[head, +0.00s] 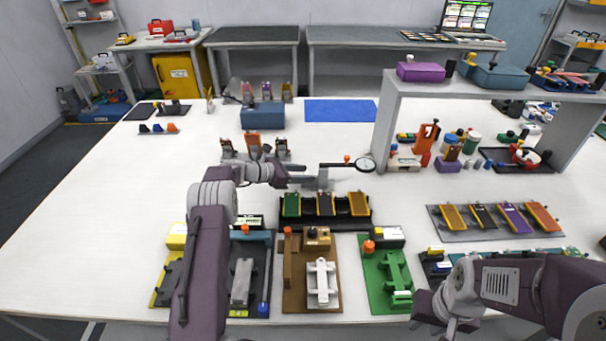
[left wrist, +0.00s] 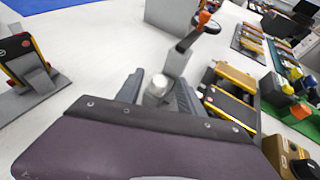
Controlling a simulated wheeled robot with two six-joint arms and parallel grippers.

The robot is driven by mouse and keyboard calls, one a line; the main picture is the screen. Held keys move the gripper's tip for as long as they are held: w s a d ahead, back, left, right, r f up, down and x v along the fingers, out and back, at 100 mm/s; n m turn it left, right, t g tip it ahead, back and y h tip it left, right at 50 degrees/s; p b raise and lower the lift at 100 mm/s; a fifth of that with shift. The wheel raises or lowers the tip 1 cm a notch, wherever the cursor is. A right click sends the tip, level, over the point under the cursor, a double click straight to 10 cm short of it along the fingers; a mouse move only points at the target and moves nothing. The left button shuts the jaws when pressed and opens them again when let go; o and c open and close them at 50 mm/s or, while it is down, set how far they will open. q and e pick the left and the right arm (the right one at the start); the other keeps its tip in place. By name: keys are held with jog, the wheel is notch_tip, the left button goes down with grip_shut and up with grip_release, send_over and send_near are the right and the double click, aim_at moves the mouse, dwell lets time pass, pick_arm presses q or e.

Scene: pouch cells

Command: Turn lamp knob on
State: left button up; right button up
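The magnifier lamp has a grey post (head: 323,179) and a dark arm reaching right to a round lens ring (head: 365,164), with an orange part (head: 347,158) on the arm. The left wrist view shows its grey post (left wrist: 177,62) and a pale round knob (left wrist: 158,84) at its foot. My left gripper (head: 303,179) is at the post's left side. Its fingers (left wrist: 158,95) stand apart on either side of the knob; I cannot tell whether they touch it. My right gripper (head: 447,322) is at the table's front edge, open and empty, away from the lamp.
A rack of several pouch cells (head: 325,224) lies just in front of the lamp. Coloured fixtures such as the brown one (head: 292,298) line the front edge. A grey shelf (head: 388,118) stands to the right.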

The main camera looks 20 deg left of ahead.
pick_arm(q)
jog(key=v, duration=0.9)
